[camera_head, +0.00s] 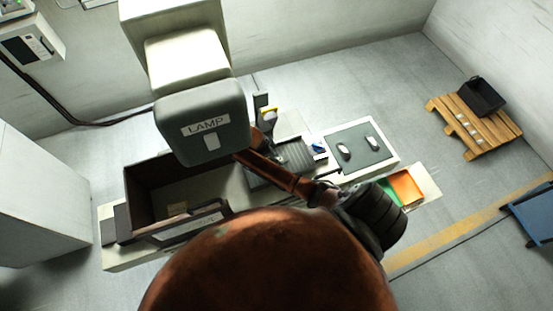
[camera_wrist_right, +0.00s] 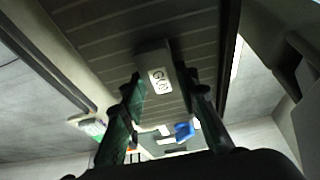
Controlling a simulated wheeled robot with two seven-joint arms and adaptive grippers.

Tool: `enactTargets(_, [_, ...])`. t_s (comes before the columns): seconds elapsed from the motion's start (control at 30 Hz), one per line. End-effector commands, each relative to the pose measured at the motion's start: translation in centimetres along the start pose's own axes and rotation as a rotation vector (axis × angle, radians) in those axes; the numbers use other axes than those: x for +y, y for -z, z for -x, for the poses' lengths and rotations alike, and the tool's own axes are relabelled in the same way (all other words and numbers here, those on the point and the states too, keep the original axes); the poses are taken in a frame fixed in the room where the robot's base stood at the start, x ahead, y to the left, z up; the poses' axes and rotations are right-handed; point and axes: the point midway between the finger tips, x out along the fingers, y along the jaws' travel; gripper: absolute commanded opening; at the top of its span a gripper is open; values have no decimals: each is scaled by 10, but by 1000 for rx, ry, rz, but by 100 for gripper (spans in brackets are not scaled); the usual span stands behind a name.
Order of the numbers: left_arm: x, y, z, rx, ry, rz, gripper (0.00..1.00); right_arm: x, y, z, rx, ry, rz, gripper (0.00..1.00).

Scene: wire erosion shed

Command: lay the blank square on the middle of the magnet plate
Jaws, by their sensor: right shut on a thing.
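My right gripper (camera_wrist_right: 164,98) is shut on a grey block with a white label, which I take as the blank square (camera_wrist_right: 150,58). The label's dark letters are hard to read. The block sits between the two fingers in the wrist view, over the grooved dark surface that looks like the magnet plate (camera_wrist_right: 100,28). I cannot tell whether the block touches it. In the head view the magnet plate (camera_head: 296,154) is a dark striped slab beside my brown arm, which covers part of the bench. The right fingertips and block are hard to make out there. My left gripper is not in view.
An open brown-walled tank (camera_head: 150,185) lies left.

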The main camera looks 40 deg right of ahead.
Motion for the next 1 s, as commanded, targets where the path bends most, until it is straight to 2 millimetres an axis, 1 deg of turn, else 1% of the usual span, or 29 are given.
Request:
enactTargets(0.2, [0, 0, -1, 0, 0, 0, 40, 0, -2, -6, 0, 0, -1, 0])
enactTargets(0.23, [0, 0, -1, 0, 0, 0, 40, 0, -3, -7, 0, -2, 0, 29])
enactTargets(0.47, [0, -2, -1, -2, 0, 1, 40, 2, -3, -8, -1, -4, 1, 45])
enactTargets(0.83, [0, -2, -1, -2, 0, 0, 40, 2, -3, -6, -2, -3, 2, 46])
enactTargets(0.93, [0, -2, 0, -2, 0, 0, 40, 0, 0, 2, -1, 0, 2, 46])
enactTargets(1.0, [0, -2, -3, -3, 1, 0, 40, 0, -3, 12, -6, 1, 2, 46])
